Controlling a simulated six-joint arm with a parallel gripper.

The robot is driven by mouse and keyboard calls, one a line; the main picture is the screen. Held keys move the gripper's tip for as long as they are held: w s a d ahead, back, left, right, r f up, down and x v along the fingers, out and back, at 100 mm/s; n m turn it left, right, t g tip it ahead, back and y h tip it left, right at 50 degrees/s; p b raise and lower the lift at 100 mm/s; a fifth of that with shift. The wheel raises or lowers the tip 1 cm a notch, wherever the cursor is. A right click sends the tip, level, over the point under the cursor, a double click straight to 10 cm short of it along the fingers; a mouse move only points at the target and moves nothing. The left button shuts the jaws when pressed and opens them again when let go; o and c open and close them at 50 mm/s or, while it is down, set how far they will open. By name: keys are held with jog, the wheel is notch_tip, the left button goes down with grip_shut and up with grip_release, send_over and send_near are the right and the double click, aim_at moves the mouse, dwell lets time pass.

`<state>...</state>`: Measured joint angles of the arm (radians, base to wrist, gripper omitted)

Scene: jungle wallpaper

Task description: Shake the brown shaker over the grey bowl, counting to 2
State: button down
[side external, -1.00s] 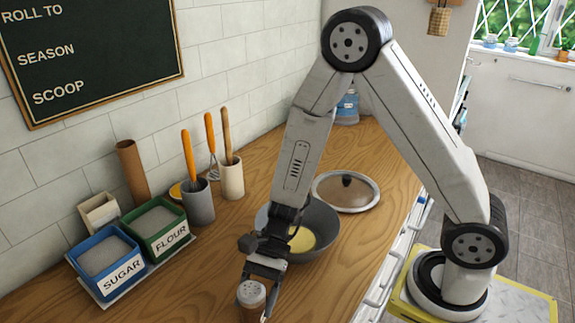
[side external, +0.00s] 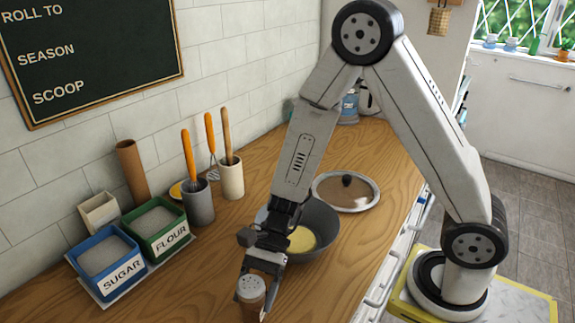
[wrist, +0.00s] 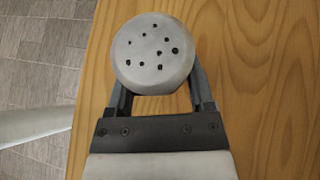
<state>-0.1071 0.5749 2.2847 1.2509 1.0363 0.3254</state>
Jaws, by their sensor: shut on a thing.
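The brown shaker (side external: 250,305) has a pale metal cap with small holes and stands upright at the bottom of the side view. Its cap (wrist: 152,54) faces the camera in the wrist view and hides most of its body. My gripper (side external: 262,282) is shut on the shaker, with a finger on either side of it in the wrist view (wrist: 158,92). The grey bowl (side external: 326,222) stands on the counter behind my gripper, with something yellow inside. My forearm hides its left part. The shaker is in front of the bowl, not over it.
A lid (side external: 362,196) lies behind the bowl. A blue sugar box (side external: 92,285) and a green flour box (side external: 158,246) stand at left, near grey (side external: 199,207) and cream (side external: 231,182) utensil cups. The counter (side external: 200,290) between boxes and shaker is clear.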

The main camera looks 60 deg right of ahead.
aim_at(253, 277)
jog(key=shift+r, duration=0.45)
jog(key=shift+r, duration=1.25)
jog(key=shift+w+d, duration=0.1)
jog(key=shift+d, duration=0.05)
jog(key=shift+w+d+r, duration=0.1)
jog(key=shift+w+d, duration=0.1)
jog(key=w+d+r, duration=0.2)
jog(key=d, duration=0.9)
jog(key=w+d+r, duration=0.2)
jog(key=d+r, duration=0.1)
jog(key=d, duration=0.7)
jog(key=shift+w+d, duration=0.3)
jog(key=shift+d, duration=0.05)
jog(key=shift+f, duration=0.2)
